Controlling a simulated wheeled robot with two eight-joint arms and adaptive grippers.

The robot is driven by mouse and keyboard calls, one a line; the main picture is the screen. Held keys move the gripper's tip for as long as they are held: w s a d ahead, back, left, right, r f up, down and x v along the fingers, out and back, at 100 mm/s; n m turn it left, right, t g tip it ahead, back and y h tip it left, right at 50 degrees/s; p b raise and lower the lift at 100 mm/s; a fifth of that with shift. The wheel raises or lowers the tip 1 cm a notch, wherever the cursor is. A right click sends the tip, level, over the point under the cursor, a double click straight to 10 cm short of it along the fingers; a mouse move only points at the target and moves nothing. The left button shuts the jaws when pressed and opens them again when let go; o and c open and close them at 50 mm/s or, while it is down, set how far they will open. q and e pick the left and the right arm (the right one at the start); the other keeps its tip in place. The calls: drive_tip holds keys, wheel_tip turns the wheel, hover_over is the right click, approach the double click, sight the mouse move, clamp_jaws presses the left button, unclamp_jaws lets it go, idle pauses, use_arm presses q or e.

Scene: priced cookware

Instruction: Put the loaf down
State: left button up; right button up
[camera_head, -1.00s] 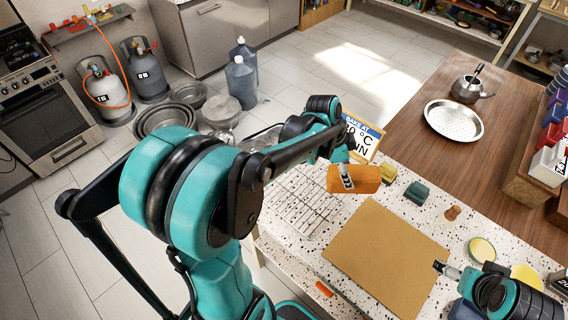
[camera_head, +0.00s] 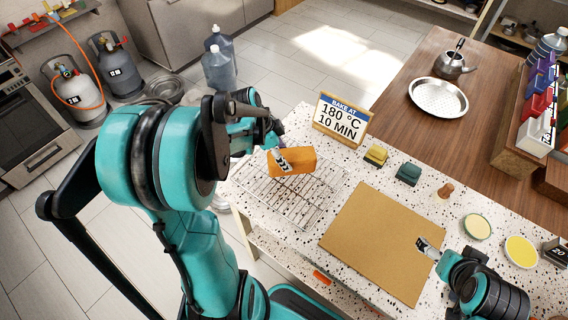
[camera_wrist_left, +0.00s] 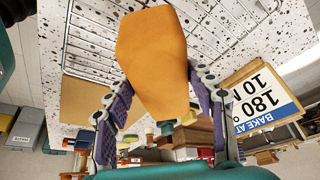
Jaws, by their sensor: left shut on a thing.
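The orange-brown loaf (camera_head: 298,161) is held in my left gripper (camera_head: 280,160), over the far part of the wire rack (camera_head: 284,206). In the left wrist view the loaf (camera_wrist_left: 154,55) sits between the two purple fingers (camera_wrist_left: 160,108), with the rack's bars behind it. I cannot tell whether the loaf touches the rack. My right gripper (camera_head: 428,247) is over the front right part of the brown board (camera_head: 376,226); its fingers are too small to read.
A sign reading 180 °C 10 MIN (camera_head: 341,119) stands just behind the loaf. A yellow sponge (camera_head: 376,155) and a green block (camera_head: 408,174) lie to the right. The brown board is bare apart from my right gripper above it.

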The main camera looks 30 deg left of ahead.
use_arm(q)
wheel_tip(320, 180, down, 4)
drive_tip(key=shift+b, duration=0.6)
drive_tip(key=shift+r, duration=0.1)
drive_tip(key=o, duration=0.6)
drive_tip(key=shift+f, duration=0.25)
drive_tip(key=o, duration=0.4)
drive_tip(key=shift+r, duration=0.1)
drive_tip(key=shift+r, duration=0.1)
